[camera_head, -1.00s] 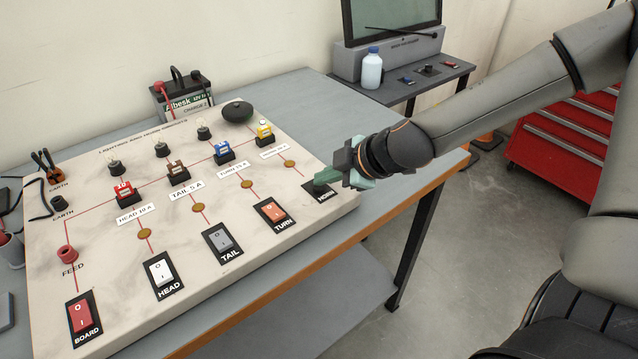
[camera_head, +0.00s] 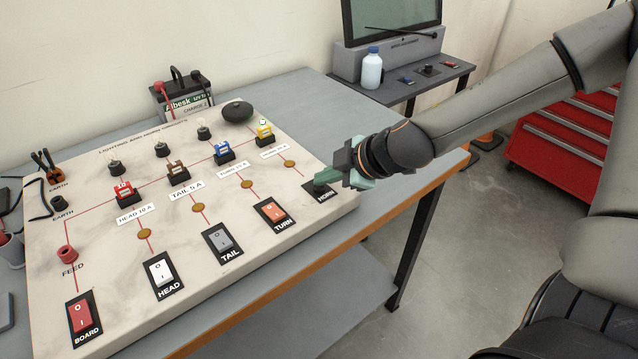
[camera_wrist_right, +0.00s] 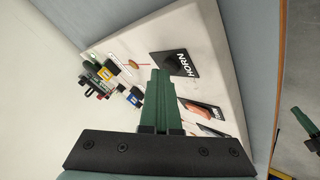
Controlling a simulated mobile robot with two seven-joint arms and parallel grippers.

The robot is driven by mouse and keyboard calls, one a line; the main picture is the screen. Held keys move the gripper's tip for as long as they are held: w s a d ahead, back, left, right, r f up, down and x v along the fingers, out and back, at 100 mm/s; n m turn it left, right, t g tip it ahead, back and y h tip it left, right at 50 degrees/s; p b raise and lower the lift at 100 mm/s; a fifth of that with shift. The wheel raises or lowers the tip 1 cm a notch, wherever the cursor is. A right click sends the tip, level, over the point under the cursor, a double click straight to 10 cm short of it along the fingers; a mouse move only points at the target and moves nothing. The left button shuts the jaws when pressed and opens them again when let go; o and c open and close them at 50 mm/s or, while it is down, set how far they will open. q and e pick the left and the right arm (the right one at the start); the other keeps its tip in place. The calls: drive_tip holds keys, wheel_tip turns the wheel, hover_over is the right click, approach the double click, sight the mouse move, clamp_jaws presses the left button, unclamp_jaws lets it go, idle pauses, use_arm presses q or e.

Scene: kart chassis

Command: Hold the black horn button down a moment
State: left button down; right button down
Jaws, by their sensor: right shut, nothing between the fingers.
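The black horn button (camera_wrist_right: 174,61) sits on a black plate marked HORN at the right front corner of the pale board. In the head view the HORN plate (camera_head: 326,196) shows, with the button mostly hidden by my fingers. My right gripper (camera_head: 319,180) is shut and empty, its green fingertips low over the button. In the right wrist view its fingertips (camera_wrist_right: 159,71) overlap the plate's edge beside the button. I cannot tell whether they touch or press it. A green and black piece (camera_wrist_right: 302,124), possibly my left gripper, shows at the right wrist view's edge.
The board (camera_head: 245,205) also carries the orange TURN switch (camera_head: 273,212), grey TAIL switch (camera_head: 220,239), white HEAD switch (camera_head: 160,271) and red BOARD switch (camera_head: 81,317). Coloured fuses, lamps and a black dome (camera_head: 237,112) stand farther back. A battery (camera_head: 183,97) stands behind.

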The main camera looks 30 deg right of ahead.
drive_tip(key=shift+r+p, duration=0.8)
drive_tip(key=shift+r, duration=0.05)
drive_tip(key=shift+r, duration=0.1)
wheel_tip(320, 180, up, 5)
drive_tip(key=p, duration=0.4)
drive_tip(key=shift+p, duration=0.3)
